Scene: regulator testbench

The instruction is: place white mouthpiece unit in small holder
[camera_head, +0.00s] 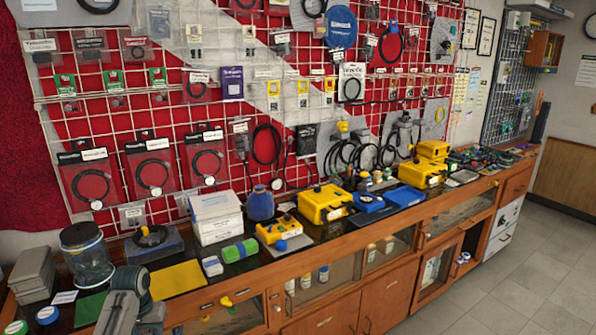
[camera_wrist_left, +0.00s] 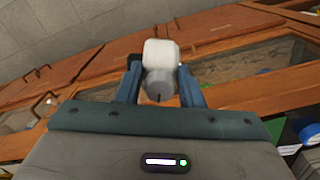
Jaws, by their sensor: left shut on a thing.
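The white mouthpiece unit (camera_wrist_left: 161,53) shows in the left wrist view, a pale rounded block with a grey round part below it. My left gripper (camera_wrist_left: 160,80) is shut on it, one blue-grey finger on each side. Behind it in that view are the wooden cabinet front and the floor. In the head view part of my left arm (camera_head: 124,302) shows at the bottom left, in front of the counter; the held unit cannot be made out there. I cannot tell which thing is the small holder. My right gripper is not in view.
A glass jar (camera_head: 86,255), grey boxes (camera_head: 33,271), a green mat (camera_head: 91,308) and a yellow mat (camera_head: 177,279) are on the counter near my arm. White boxes (camera_head: 215,217) and yellow devices (camera_head: 325,204) stand farther right.

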